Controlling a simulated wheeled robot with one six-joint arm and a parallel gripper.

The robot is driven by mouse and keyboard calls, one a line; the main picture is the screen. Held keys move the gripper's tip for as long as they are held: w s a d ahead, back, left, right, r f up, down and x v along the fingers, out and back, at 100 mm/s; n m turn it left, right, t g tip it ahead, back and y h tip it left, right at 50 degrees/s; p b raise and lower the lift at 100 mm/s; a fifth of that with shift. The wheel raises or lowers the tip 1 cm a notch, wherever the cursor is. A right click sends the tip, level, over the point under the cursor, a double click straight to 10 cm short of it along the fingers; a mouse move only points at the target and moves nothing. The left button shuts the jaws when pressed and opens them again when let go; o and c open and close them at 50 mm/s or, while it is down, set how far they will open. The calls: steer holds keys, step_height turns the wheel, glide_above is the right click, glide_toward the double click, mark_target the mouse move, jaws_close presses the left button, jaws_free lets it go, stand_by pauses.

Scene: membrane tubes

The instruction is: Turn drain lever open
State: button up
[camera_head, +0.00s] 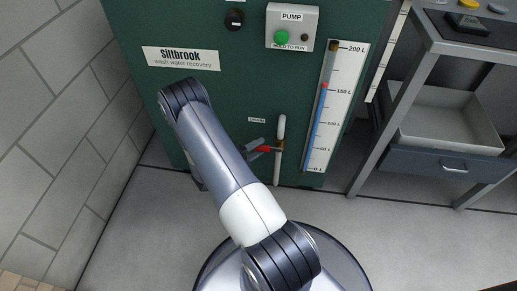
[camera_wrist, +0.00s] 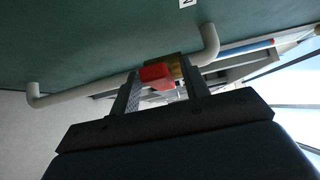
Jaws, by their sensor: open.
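The drain lever has a red handle (camera_wrist: 155,74) on a brass valve body (camera_wrist: 179,66) in a pale drain pipe (camera_wrist: 90,89). In the head view the red handle (camera_head: 263,149) points left from the upright pipe (camera_head: 280,135), low on the green tank front. My gripper (camera_wrist: 160,72) is open, its two fingers on either side of the red handle in the wrist view. I cannot tell whether either finger touches it. In the head view my gripper (camera_head: 252,146) is partly hidden behind my arm, at the handle's left end.
The green tank (camera_head: 240,75) carries a pump box (camera_head: 292,27) and a litre gauge (camera_head: 330,108) right of the pipe. A metal bench (camera_head: 425,45) with a grey bin (camera_head: 450,125) stands at the right. A block wall (camera_head: 60,110) closes the left side. Floor in front is clear.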

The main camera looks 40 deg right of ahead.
steer(key=shift+d, duration=0.4)
steer(key=shift+c, duration=0.2)
jaws_close()
